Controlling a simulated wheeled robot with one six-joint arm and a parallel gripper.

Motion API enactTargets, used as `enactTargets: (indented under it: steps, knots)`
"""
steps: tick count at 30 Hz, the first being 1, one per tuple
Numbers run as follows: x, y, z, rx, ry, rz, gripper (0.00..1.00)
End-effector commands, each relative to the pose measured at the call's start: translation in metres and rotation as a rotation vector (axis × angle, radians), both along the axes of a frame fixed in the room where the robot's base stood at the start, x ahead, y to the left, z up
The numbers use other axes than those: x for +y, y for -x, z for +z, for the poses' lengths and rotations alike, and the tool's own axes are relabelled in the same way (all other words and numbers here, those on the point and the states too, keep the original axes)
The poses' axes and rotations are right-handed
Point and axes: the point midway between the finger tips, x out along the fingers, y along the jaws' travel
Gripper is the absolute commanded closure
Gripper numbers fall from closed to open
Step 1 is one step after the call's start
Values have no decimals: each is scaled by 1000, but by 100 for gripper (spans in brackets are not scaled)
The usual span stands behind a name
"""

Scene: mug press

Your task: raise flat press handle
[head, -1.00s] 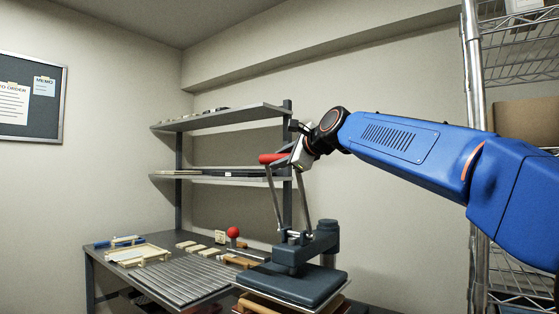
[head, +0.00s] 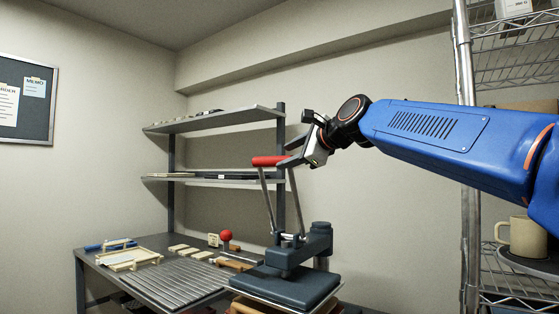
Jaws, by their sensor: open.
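The flat press (head: 289,285) stands at the right end of the workbench, with a dark flat plate and a dark head. Its handle is a red grip (head: 269,161) on two metal rods that rise upward from the head, so the handle stands raised. My gripper (head: 286,155) is open, just to the right of the red grip. The fingers point left and down, close to the grip's right end. I cannot tell whether a finger touches it.
A ribbed mat (head: 185,281), a wooden frame (head: 129,258) and a red ball knob (head: 226,236) are on the bench. Wall shelves (head: 215,119) stand behind the handle. A wire rack at right holds a beige mug (head: 525,237).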

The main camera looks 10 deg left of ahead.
Motion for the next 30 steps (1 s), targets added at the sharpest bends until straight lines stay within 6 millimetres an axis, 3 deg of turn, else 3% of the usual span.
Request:
enactTargets:
  steps: [7, 15, 30]
  knots:
    - [-38, 33, 12, -2, -1, -2, 56]
    - [-66, 57, 20, -1, -2, -3, 56]
    - [-73, 63, 21, 0, 0, -1, 56]
